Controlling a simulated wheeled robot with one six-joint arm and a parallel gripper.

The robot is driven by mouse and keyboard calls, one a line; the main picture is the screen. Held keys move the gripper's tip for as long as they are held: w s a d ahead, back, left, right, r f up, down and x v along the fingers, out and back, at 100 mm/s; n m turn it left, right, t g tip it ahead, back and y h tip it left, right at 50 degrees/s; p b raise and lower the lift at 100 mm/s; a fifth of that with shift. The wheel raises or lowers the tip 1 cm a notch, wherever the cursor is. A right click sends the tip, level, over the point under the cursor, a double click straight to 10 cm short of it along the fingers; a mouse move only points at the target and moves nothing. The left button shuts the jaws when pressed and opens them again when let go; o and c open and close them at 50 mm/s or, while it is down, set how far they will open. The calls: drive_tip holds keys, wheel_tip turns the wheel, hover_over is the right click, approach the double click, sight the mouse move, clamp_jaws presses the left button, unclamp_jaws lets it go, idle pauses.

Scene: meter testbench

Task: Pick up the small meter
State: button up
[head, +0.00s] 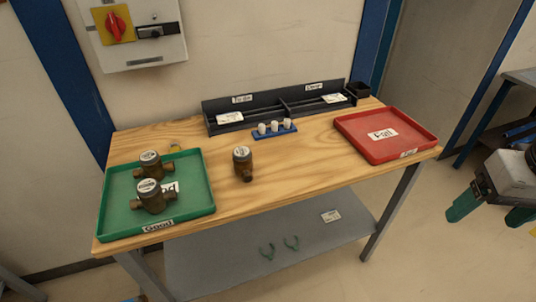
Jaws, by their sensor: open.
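A small brass meter (242,163) with a pale round top stands alone on the wooden table, right of the green tray. Two larger brass meters, one behind (150,166) and one in front (153,196), sit in the green tray (194,185) labelled "Good". My gripper (491,213) is at the right edge of the head view, off the table's right side and well away from the small meter. Its green-tipped fingers are apart, with nothing seen between them. Part of it is cut off by the picture edge.
A red tray (365,128) labelled "Fail" is empty at the table's right. A black two-part holder (262,105) and a blue rack (275,133) with white pieces stand at the back. The middle front of the wooden table (300,165) is clear. A grey shelf (235,265) lies below.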

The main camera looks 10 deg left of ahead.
sight(246, 159)
drive_tip(key=w+a+f+n+t+y, duration=0.2)
drive_tip(key=w+a+f, duration=0.2)
drive_tip(key=w+a, duration=0.5)
drive_tip(key=w+a+f+n+t+y, duration=0.1)
drive_tip(key=w+a+f+n+t, duration=0.15)
drive_tip(key=w+a, duration=0.65)
drive_tip(key=a+f+n+t+y, duration=0.1)
drive_tip(key=a+f, duration=0.2)
drive_tip(key=a, duration=0.4)
drive_tip(key=a+f+n+t+y, duration=0.1)
drive_tip(key=a+f+y, duration=0.1)
drive_tip(key=a, duration=0.5)
drive_tip(key=a+f+n+t+y, duration=0.1)
drive_tip(key=a+f+y, duration=0.1)
drive_tip(key=a, duration=0.5)
drive_tip(key=shift+w+f+t, duration=0.2)
drive_tip(key=shift+f+t, duration=0.15)
drive_tip(key=shift+f, duration=0.5)
drive_tip(key=shift+w+a+f+y, duration=0.1)
drive_tip(key=shift+w+a+y, duration=0.05)
drive_tip(key=shift+a+y, duration=0.2)
drive_tip(key=x, duration=0.7)
drive_tip(key=shift+w+d+f, duration=0.1)
drive_tip(key=shift+w+d, duration=0.1)
drive_tip(key=shift+c, duration=0.2)
drive_tip(key=c, duration=1.3)
